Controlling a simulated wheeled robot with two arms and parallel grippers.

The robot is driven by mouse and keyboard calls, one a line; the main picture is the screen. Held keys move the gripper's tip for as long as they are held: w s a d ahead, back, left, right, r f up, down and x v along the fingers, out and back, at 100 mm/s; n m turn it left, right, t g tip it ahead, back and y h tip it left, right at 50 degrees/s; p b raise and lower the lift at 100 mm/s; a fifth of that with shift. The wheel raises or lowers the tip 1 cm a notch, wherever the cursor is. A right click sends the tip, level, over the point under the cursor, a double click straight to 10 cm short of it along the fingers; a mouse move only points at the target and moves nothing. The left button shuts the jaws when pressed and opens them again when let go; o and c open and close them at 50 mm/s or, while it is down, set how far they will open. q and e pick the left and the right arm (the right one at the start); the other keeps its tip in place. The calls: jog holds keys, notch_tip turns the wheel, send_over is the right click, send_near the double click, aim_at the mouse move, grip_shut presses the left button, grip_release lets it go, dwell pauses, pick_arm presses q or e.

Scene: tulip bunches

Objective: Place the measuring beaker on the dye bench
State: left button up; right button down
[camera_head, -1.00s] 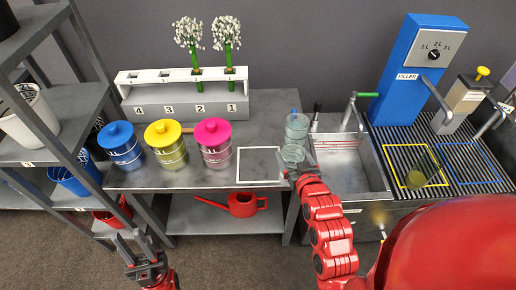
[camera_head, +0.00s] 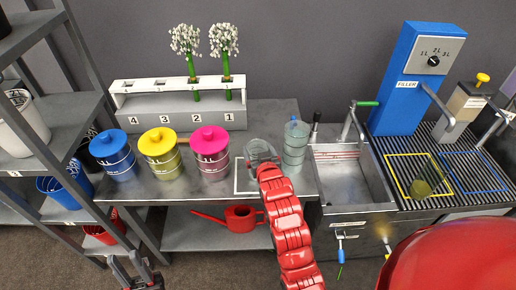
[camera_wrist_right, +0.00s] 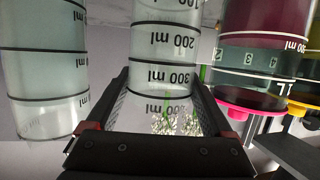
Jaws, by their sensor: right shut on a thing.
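The clear measuring beaker (camera_head: 260,150) is in my right gripper (camera_head: 264,163), at the white square outline (camera_head: 240,182) on the grey dye bench (camera_head: 285,112). In the right wrist view the beaker (camera_wrist_right: 165,45), with black ml marks, stands between the two fingers (camera_wrist_right: 160,105), which are shut on it. I cannot tell whether its base touches the bench. The arm hides part of the outline. My left gripper (camera_head: 134,268) is open and empty, low in front of the bench.
A clear graduated container (camera_head: 296,142) stands right of the beaker. Blue (camera_head: 113,160), yellow (camera_head: 162,158) and pink-lidded (camera_head: 210,155) jars stand left. A white flower rack (camera_head: 150,105) is behind; a sink (camera_head: 345,180) and blue filler (camera_head: 412,75) are right.

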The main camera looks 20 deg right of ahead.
jog(key=shift+f, duration=0.1)
jog(key=shift+f, duration=0.15)
grip_release()
jog(key=shift+r, duration=0.25)
